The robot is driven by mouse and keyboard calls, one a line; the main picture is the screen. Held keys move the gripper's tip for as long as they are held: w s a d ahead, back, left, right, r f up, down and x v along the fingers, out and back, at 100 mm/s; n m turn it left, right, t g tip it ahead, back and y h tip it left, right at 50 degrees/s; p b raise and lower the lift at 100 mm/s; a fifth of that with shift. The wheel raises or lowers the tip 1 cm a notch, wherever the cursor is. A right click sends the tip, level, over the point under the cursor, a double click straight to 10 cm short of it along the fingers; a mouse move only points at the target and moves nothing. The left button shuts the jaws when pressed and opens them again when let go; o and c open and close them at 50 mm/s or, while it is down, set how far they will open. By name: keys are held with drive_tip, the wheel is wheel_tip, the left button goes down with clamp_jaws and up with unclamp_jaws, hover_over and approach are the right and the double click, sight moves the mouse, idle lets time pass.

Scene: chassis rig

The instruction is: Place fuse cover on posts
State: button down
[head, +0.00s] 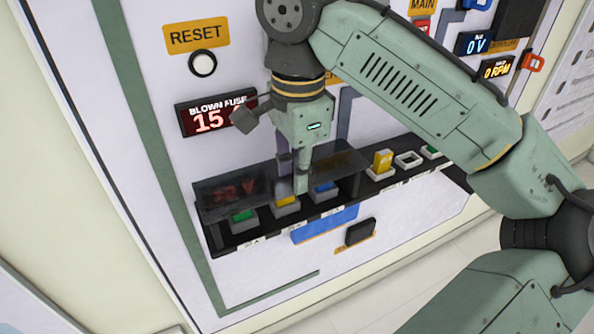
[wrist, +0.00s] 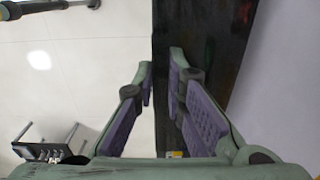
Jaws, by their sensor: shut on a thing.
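The fuse cover (head: 225,193) is a dark, see-through panel at the fuse row on the white board. It lies over the left part of the row, and fuses show below and through it. My gripper (head: 292,180) is shut on the cover near the middle of its length. In the wrist view my gripper (wrist: 162,85) has purple pads on both sides of the dark cover (wrist: 215,45), which runs up the picture. I cannot make out the posts, nor tell whether the cover touches them.
Green (head: 243,217), yellow (head: 286,205) and blue (head: 325,190) fuses sit at the cover's lower edge. A yellow fuse (head: 382,162) and a white-rimmed socket (head: 408,160) are to the right. A red display (head: 215,115) reads 15. A black block (head: 360,233) is below.

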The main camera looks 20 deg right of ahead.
drive_tip(key=shift+f+b, duration=0.3)
drive_tip(key=shift+f, duration=0.35)
idle(0.4)
drive_tip(key=c, duration=1.6)
unclamp_jaws()
drive_tip(key=shift+o, duration=0.2)
